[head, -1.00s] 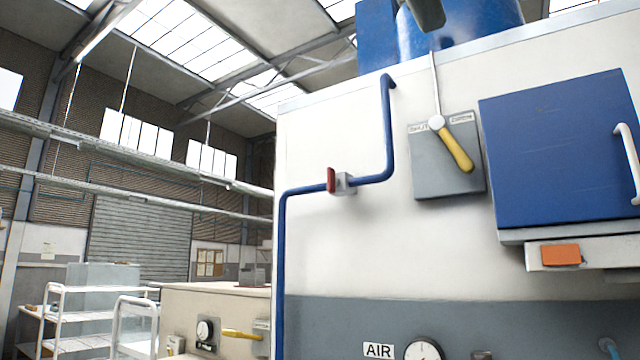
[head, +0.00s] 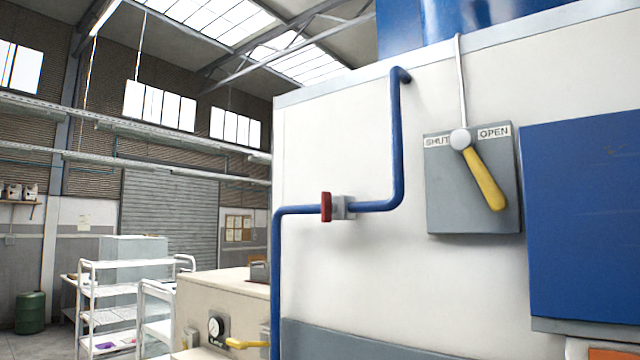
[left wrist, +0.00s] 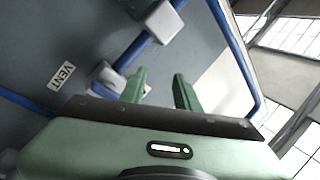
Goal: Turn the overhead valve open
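A yellow-handled lever (head: 485,180) turns on a pale round hub on a grey plate (head: 450,210) high on the white wall. The plate reads SHUT at left and OPEN at right. The handle points down and to the right, and a thin rod (head: 461,85) runs up from the hub. A red valve handle (head: 326,207) sits on a bent blue pipe (head: 397,140) to the left. My left gripper (left wrist: 160,90) shows only in the left wrist view, its two green fingers apart with nothing between them. My right gripper is not in view.
A blue panel (head: 580,220) stands out right of the lever plate. A beige cabinet (head: 240,297) and white shelf carts (head: 105,300) stand low at left. The left wrist view shows a VENT label (left wrist: 62,75) and a blue pipe (left wrist: 133,52) near my fingers.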

